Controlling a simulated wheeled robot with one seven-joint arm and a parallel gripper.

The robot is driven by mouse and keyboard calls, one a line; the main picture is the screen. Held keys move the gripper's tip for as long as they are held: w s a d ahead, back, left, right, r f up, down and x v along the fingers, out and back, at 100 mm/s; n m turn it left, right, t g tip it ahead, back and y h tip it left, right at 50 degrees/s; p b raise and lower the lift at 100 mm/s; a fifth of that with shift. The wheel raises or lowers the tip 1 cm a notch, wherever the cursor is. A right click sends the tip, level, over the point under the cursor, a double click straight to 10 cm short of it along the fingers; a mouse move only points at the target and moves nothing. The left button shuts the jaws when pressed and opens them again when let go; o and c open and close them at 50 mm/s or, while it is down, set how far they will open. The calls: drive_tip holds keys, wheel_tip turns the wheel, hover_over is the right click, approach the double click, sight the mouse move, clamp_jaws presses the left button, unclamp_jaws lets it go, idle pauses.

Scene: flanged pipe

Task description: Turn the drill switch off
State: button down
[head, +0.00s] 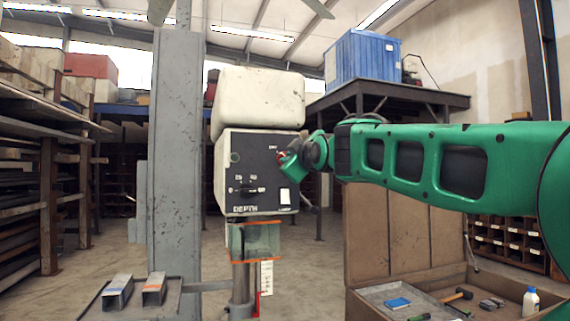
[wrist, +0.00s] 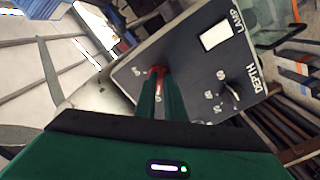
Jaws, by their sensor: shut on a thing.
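The drill's dark control panel (head: 257,178) faces me on the cream drill head, upright in the head view and tilted in the wrist view (wrist: 195,65). My gripper (head: 283,158) reaches it from the right, at the panel's upper right. In the wrist view, the gripper's two green fingers (wrist: 159,80) are closed on a small red switch (wrist: 158,71) on the panel. The fingers hide most of the switch, so I cannot tell its setting. A white lamp switch (wrist: 215,35) and a depth knob (wrist: 232,90) are apart from the fingers.
A grey column (head: 178,180) stands left of the drill head. A tray (head: 95,310) with two metal pieces is low at left. An open case (head: 372,240) with tools is at lower right. Wooden racks (head: 48,200) line the left side.

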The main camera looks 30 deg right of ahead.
drive_tip(key=shift+a, duration=0.2)
drive_tip(key=c, duration=1.8)
unclamp_jaws()
drive_tip(key=shift+w+a, duration=0.1)
drive_tip(key=shift+c, duration=0.2)
drive_tip(key=v, duration=1)
drive_tip(key=shift+s, duration=0.35)
drive_tip(key=shift+f, duration=0.1)
